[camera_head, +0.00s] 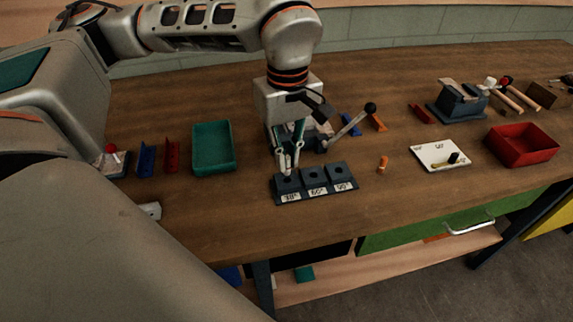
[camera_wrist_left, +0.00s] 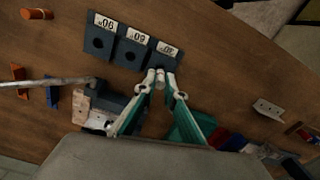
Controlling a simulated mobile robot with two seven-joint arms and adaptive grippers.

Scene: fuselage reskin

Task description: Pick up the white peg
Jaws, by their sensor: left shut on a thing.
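My left gripper (camera_head: 288,157) reaches down over the dark angle block at the front middle of the bench. It is shut on the white peg (camera_wrist_left: 160,76), a small pale cylinder between the fingertips in the left wrist view. The gripper (camera_wrist_left: 160,84) shows there with its green-sided fingers converging. The dark block (camera_head: 315,175) has three holes with white labels below them; 60° and 90° read clearly. The peg is at the hole at the left end; whether its lower end sits in the hole cannot be told. My right gripper is not in view.
A lever tool (camera_head: 348,127) with a black knob stands just behind the block. A green tray (camera_head: 213,147) is to the left. An orange peg (camera_head: 383,164), a white board (camera_head: 428,153) and a red bin (camera_head: 522,146) are to the right. The bench front is mostly clear.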

